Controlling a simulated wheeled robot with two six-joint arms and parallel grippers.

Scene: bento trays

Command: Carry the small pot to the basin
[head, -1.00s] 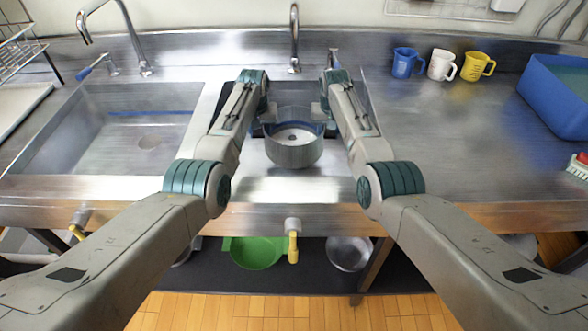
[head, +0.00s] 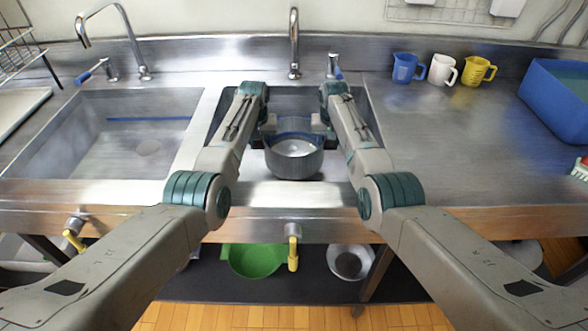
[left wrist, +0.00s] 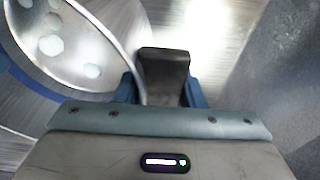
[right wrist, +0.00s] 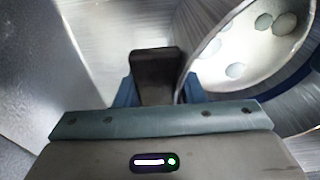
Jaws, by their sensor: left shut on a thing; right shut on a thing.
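The small pot (head: 294,166) is a round grey metal pot with a blue band and pale pieces inside. It looks upright, in front of the middle basin (head: 353,104); its height above the steel is unclear. My left gripper (head: 268,122) is shut on its far left rim and my right gripper (head: 318,122) on its far right rim. In the left wrist view the pot (left wrist: 92,22) is at upper left, beside the dark finger (left wrist: 163,65). In the right wrist view the pot (right wrist: 225,40) is at upper right, beside the finger (right wrist: 153,65). My arms partly hide the middle basin.
A wide left basin (head: 85,115) has its own tap. The middle tap (head: 294,45) stands behind the pot. Blue (head: 406,68), white (head: 441,69) and yellow (head: 477,70) mugs and a blue tub (head: 555,110) stand right. The counter (head: 440,140) between is clear.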

